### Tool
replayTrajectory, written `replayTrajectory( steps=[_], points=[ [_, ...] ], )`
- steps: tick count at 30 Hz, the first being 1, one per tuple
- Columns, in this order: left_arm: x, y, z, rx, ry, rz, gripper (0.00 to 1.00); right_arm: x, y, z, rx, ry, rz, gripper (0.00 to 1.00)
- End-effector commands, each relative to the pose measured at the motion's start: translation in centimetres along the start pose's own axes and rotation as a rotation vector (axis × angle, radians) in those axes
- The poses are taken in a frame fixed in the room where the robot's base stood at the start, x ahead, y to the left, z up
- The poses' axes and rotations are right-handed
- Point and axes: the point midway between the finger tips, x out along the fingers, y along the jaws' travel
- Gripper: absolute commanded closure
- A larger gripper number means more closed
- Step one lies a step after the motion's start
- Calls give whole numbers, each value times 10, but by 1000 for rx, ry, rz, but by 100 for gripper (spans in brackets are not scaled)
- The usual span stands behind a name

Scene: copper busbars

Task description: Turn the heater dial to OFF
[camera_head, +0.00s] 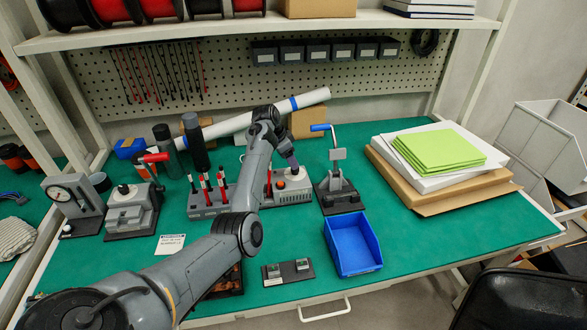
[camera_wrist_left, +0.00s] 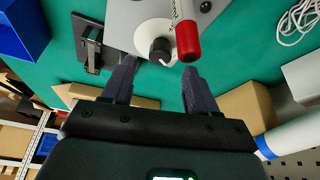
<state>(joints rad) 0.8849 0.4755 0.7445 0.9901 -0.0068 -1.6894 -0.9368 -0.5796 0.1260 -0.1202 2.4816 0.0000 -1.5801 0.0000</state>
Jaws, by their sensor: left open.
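The heater (camera_head: 288,196) is a light grey block on the green bench. In the left wrist view its top (camera_wrist_left: 122,22) carries a white disc with a dark round knob, the dial (camera_wrist_left: 160,49). My left gripper (camera_head: 292,164) is over the heater in the head view, partly hidden by its own arm. In the left wrist view my left gripper (camera_wrist_left: 160,84) is open and empty, with the dial just ahead between the fingertips. I see no contact. The dial's marks and setting cannot be read. My right gripper is in neither view.
A red-capped tool (camera_wrist_left: 187,38) stands close beside the dial. A rack (camera_head: 208,200) of red-handled tools is left of the heater; a lever press (camera_head: 338,192) is right of it. A blue bin (camera_head: 352,244) stands in front. Bare bench lies front right.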

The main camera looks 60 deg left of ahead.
Motion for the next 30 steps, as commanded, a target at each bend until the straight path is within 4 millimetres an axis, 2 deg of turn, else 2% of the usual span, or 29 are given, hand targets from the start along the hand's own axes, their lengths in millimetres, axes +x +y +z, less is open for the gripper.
replayTrajectory(
  steps=[3,9,21,23,30],
  points=[
    [20,0,1,1,-1,0,41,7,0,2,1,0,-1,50],
    [37,0,0,0,0,-1,41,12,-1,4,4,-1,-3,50],
    [42,0,0,0,0,-2,41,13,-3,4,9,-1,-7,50],
    [42,0,0,0,0,-2,48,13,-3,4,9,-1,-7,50],
    [42,0,0,0,0,-1,84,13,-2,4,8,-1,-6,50]
  ],
)
